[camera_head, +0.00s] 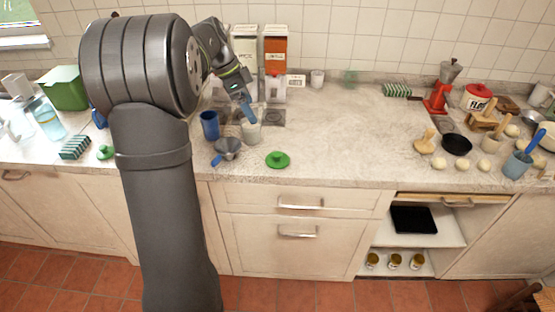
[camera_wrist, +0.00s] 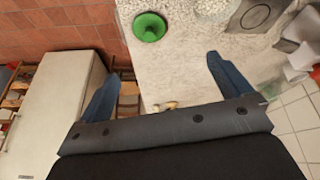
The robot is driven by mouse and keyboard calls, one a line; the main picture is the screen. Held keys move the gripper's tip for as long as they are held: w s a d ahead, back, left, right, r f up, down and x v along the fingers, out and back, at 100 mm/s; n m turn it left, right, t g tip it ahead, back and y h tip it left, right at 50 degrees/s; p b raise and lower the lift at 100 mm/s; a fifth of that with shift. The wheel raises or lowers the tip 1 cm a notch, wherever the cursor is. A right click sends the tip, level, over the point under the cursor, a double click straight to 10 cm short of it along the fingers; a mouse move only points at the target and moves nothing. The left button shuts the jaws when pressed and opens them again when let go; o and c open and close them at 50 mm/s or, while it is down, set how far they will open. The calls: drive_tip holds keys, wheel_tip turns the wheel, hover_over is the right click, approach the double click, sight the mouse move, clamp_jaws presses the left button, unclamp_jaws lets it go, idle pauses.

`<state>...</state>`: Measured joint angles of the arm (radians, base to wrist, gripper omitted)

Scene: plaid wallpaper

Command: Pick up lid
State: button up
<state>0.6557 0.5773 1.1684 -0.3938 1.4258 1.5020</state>
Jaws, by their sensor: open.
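A round green lid with a knob (camera_head: 278,160) lies on the countertop near its front edge. It also shows at the top of the wrist view (camera_wrist: 150,27), beyond and between my fingers. My gripper (camera_head: 247,112) is above the counter, to the left of and behind this lid, near a whitish cup (camera_head: 252,132). In the wrist view my gripper (camera_wrist: 163,72) has its two blue fingers wide apart with nothing between them. A second green lid (camera_head: 104,153) lies at the left, beside my arm.
The counter's middle is clear.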

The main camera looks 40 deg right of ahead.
drive_tip(key=s+m, duration=0.2)
drive_tip(key=m, duration=0.1)
approach(278, 153)
drive_tip(key=x, duration=0.5)
drive_tip(key=shift+w, duration=0.4)
drive_tip(key=shift+s+x, duration=0.2)
drive_tip(key=shift+x, duration=1.1)
drive_tip(key=shift+s+x, duration=0.2)
drive_tip(key=shift+x, duration=1.1)
drive_tip(key=shift+a, duration=0.15)
drive_tip(key=c, duration=1)
drive_tip(key=shift+c, duration=0.2)
drive_tip(key=shift+r, duration=0.1)
